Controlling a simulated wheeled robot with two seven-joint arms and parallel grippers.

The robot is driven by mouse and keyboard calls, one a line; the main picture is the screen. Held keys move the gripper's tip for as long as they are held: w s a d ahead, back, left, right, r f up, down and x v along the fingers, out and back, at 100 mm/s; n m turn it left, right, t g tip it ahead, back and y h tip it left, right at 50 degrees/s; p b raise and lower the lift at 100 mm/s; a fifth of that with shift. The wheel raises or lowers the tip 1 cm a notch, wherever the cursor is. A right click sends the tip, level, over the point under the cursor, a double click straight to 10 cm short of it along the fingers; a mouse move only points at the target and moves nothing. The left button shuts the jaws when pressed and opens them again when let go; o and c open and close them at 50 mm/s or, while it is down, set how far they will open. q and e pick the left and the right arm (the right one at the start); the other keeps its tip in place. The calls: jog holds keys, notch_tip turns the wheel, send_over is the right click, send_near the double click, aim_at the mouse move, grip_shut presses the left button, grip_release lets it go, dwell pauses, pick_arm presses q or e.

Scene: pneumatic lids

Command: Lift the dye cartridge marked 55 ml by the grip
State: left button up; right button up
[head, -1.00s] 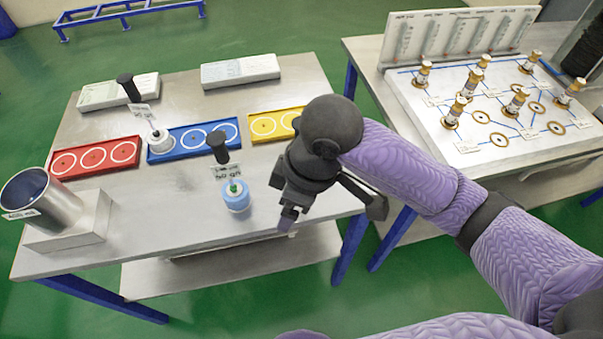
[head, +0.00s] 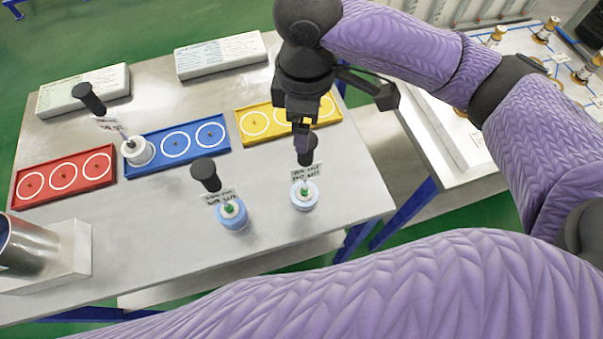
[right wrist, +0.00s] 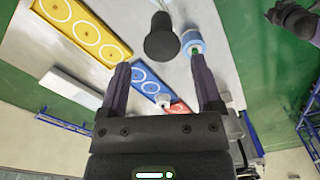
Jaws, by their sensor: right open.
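Three cartridges with black upright grips and small tags stand on the table; the tag print is too blurred to read. A blue-bodied one (head: 232,215) stands at the front middle. A pale blue and white one (head: 305,197) stands to its right. A white one (head: 139,152) stands at the blue tray's left end. My left gripper (right wrist: 288,16) shows there only partly, at the upper right corner.
Red (head: 64,178), blue (head: 178,145) and yellow (head: 254,123) trays with white circles line the table. Two white label blocks (head: 220,55) lie at the back. A metal cup (head: 22,245) stands front left. A second table with a white board (head: 440,110) is at the right.

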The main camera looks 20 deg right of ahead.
jog(key=b, duration=0.2)
send_over(305, 174)
jog(key=f, duration=0.7)
jog(key=shift+w+d+f, duration=0.1)
jog(key=shift+w+f, duration=0.25)
jog(key=shift+f, duration=0.05)
grip_shut()
